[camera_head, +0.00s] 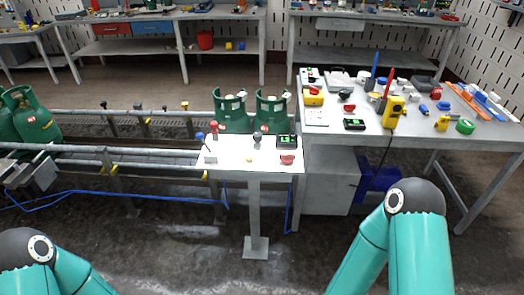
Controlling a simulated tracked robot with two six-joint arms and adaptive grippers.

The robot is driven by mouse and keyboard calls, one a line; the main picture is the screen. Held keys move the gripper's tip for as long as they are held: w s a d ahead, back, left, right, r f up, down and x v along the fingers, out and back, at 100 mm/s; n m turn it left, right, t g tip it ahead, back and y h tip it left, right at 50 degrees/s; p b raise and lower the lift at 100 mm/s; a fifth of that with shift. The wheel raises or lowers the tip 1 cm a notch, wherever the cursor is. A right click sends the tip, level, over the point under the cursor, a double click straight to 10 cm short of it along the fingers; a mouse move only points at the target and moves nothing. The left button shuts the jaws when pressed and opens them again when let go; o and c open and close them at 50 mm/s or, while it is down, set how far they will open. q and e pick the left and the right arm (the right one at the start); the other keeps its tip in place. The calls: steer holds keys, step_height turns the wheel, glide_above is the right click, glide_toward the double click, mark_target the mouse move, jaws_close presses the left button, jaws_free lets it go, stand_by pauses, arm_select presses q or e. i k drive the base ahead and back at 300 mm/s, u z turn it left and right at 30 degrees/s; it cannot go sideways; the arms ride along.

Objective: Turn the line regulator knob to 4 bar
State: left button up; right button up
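A white-topped control stand (230,160) stands in the middle of the camera_head view, beside the conveyor. On it are a dark round knob (257,139), a red-topped control (213,127) at the left, a black box with a green display (286,141) and a red part (288,159) at the front right. I cannot tell for certain which one is the line regulator knob, and the display and knob setting are too small to read. Only teal links of my arms show at the bottom left and bottom right. Neither gripper is in view.
Green gas cylinders (234,112) stand on the conveyor (90,155) just behind the stand, with more at the far left. A cluttered grey workbench (340,147) stands close on the right. A blue hose (130,193) runs low below the conveyor. The floor in front is clear.

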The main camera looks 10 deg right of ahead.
mark_target(257, 136)
steer(key=u, duration=0.65)
steer(key=i, duration=1.45)
steer(key=z, duration=0.7)
